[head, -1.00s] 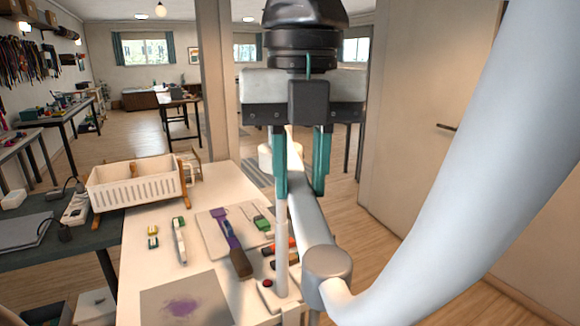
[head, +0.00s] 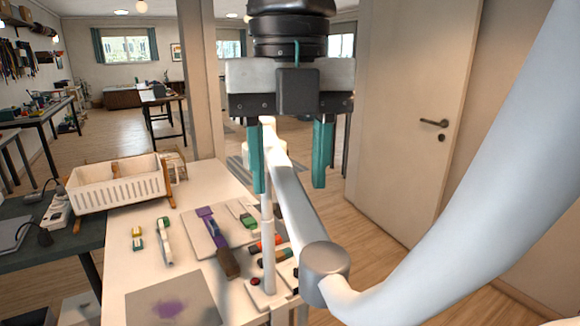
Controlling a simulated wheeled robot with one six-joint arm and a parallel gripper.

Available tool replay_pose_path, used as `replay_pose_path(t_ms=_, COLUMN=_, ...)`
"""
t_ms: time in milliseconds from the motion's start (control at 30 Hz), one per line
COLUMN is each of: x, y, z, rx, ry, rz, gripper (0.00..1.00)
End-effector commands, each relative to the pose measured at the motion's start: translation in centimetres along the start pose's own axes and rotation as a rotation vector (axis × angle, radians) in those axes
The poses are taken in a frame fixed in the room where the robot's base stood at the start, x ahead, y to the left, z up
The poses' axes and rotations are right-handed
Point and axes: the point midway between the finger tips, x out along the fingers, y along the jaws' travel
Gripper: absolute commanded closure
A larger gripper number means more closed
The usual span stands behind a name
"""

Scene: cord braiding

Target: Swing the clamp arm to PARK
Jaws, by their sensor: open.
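My gripper (head: 290,188) hangs in the upper middle of the head view, fingers pointing down and spread wide, with nothing held between them. A slim pale upright post (head: 269,240) on a small base shows just below and right of the left fingertip; its top is partly hidden, and I cannot tell whether the finger touches it. A purple bar with a brown handle (head: 228,263) lies on a light board left of the post. I cannot tell for certain which part is the clamp arm. No PARK mark is legible.
A white slotted basket (head: 118,190) stands at the table's back left. A small green-and-white tool (head: 164,241) lies left of the board. A mat with a purple patch (head: 172,306) lies at the front. Small coloured pieces crowd around the post. A closed door (head: 410,120) is at the right.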

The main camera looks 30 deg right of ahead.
Motion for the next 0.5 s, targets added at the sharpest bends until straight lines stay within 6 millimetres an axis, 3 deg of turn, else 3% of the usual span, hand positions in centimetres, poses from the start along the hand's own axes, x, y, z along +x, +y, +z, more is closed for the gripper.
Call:
replay_pose_path(t_ms=300, x=-5.2, y=0.1, z=0.0, rx=0.0, ry=-0.001, rz=0.001, gripper=0.53)
replay_pose_path(t_ms=500, x=-7.0, y=0.0, z=0.0, rx=0.0, ry=0.001, rz=0.0, gripper=0.53)
